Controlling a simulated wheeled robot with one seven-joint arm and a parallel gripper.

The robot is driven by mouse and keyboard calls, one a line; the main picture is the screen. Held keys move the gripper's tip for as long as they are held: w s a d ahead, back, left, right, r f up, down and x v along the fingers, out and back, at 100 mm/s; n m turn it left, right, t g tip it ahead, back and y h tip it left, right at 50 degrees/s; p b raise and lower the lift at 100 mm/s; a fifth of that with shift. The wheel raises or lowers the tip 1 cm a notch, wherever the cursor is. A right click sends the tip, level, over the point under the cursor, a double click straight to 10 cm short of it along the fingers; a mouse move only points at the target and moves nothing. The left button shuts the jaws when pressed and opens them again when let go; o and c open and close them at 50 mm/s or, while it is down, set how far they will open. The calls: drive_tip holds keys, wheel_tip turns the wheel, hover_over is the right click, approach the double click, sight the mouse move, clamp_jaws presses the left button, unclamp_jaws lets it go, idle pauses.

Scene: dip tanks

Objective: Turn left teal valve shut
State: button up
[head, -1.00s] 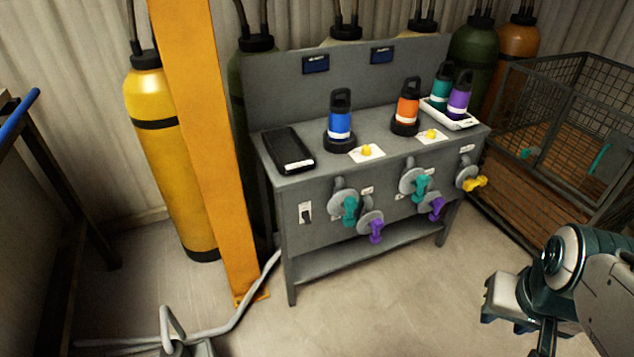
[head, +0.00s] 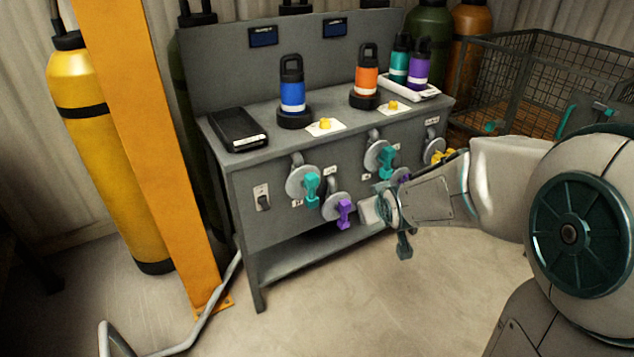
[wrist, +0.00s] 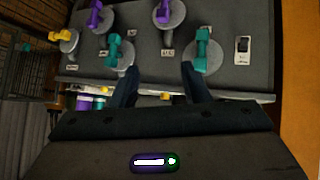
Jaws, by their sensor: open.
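The left teal valve (head: 311,187) is a teal handle on a round grey disc at the left of the bench front, beside a switch. In the wrist view the same teal handle (wrist: 202,48) lies just beyond my right-hand finger, apart from it. My gripper (wrist: 158,78) is open with nothing between its fingers. In the head view my gripper (head: 386,222) is in front of the bench, right of the left purple valve (head: 343,212). The right teal valve (head: 385,162) is above it and also shows beyond the left-hand finger (wrist: 114,48).
My arm partly hides the right purple valve (head: 405,175) and the yellow valve (head: 440,156). Bottles and a black tray (head: 238,130) are on the bench top. An orange post (head: 150,160) stands left of the bench, and a wire cage (head: 530,90) right.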

drive_tip(key=w+a+f+n+t+y+b, duration=0.1)
drive_tip(key=w+a+f+y+b, duration=0.15)
drive_tip(key=f+b, duration=0.2)
drive_tip(key=w+a+f+t+y+b, duration=0.1)
drive_tip(key=w+a+f+b, duration=0.15)
drive_tip(key=w+f, duration=0.2)
drive_tip(key=n+t+y+b, duration=0.1)
drive_tip(key=t+y+b, duration=0.2)
drive_tip(key=y+b, duration=0.3)
approach(314, 189)
drive_tip(key=shift+h, duration=0.55)
drive_tip(key=b+x, duration=0.1)
drive_tip(key=x, duration=0.2)
drive_tip(key=b+x, duration=0.1)
drive_tip(key=x, duration=0.3)
drive_tip(key=b+x, duration=0.1)
drive_tip(key=x, duration=0.3)
drive_tip(key=shift+s+a+r+b, duration=0.1)
drive_tip(key=shift+a+r+b, duration=0.25)
drive_tip(key=shift+b, duration=0.05)
clamp_jaws()
